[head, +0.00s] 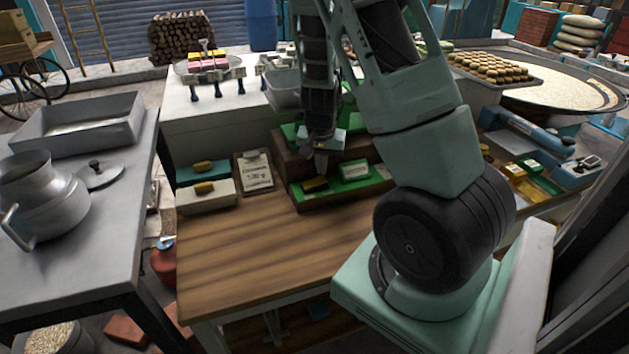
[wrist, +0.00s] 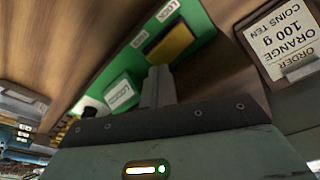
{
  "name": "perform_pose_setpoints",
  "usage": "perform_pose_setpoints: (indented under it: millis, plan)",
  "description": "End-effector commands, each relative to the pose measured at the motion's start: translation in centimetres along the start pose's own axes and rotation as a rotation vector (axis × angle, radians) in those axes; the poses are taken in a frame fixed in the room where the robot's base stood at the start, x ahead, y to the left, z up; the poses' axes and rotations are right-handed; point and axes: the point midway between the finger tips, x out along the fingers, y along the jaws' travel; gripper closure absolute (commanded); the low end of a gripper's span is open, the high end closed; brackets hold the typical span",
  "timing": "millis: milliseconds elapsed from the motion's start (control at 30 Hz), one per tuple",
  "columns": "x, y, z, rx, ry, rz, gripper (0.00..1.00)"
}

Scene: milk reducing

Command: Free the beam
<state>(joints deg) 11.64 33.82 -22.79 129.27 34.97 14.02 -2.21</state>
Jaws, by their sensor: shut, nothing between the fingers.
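My gripper (head: 321,158) is shut and empty above the green panel (head: 378,186) on the wooden bench. In the wrist view its closed fingers (wrist: 158,88) point toward the same green panel (wrist: 108,72). A dark and yellow block (head: 315,184) sits on the panel; it also shows in the wrist view (wrist: 170,42), beside a small label reading LOCK (wrist: 167,11). A green block with a white label (head: 355,170) is to its right in the head view. I cannot pick out the beam; my arm covers much of the area behind the panel.
An order card (head: 254,172) stands left of the panel. The front of the wooden bench (head: 255,245) is clear.

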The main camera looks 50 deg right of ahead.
Motion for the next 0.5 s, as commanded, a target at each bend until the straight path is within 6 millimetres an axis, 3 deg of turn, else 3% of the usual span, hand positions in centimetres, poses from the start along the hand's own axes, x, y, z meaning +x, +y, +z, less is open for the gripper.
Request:
perform_pose_setpoints:
  millis: [500]
  plan:
    - [0.64,0.00,0.10,0.000,0.000,0.000,1.00]
